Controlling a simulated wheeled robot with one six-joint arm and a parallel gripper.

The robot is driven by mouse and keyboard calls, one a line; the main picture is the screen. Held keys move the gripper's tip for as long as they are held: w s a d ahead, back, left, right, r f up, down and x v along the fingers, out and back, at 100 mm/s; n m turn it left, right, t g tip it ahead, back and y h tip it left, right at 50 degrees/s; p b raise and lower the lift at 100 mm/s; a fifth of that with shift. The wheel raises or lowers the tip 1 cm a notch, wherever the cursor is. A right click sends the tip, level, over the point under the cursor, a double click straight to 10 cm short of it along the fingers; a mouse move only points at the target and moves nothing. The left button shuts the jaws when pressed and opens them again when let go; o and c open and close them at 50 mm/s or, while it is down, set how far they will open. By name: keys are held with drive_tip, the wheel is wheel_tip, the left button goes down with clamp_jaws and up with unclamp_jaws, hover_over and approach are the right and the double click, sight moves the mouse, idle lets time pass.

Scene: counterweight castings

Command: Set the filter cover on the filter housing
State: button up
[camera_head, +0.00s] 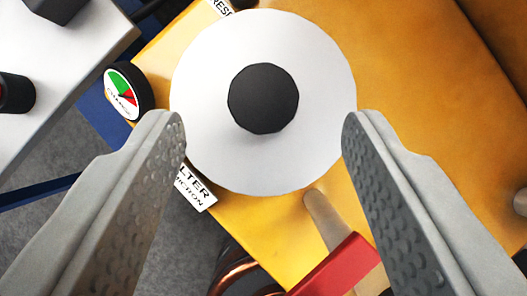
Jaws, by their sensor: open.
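A round white disc with a dark round knob in its middle, which looks like the filter cover (210,60), shows in the upper middle of the head camera view. It lies over a yellow body, seen almost straight from above. The filter housing cannot be made out; whether it is beneath the disc is hidden. My gripper (264,122) is open, with one grey finger at the disc's left edge and one at its right edge. The fingertips overlap the rim in the picture, and I see no clear contact. Nothing is held between them.
The yellow body (430,60) fills the right. A dial gauge (123,94) is at its left edge, near a partly hidden label (196,188) reading "LTER". A red block (334,266) and copper-coloured pipes (235,275) lie below. A light table (70,55) holds dark objects at upper left.

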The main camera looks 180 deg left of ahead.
drive_tip(key=v, duration=1.4)
drive_tip(key=s+f+t, duration=0.3)
drive_tip(key=s, duration=0.6)
drive_tip(key=s+f+t, duration=0.3)
drive_tip(key=s+t, duration=0.1)
drive_tip(key=s, duration=0.5)
drive_tip(key=s+f+n+t, duration=0.1)
drive_tip(key=s+f+t, duration=0.2)
drive_tip(key=s, duration=0.6)
drive_tip(key=shift+s+d+f+t+y, duration=0.2)
drive_tip(key=shift+d+f+t+y, duration=0.1)
drive_tip(key=shift+d+f+t, duration=0.15)
drive_tip(key=shift+c, duration=0.4)
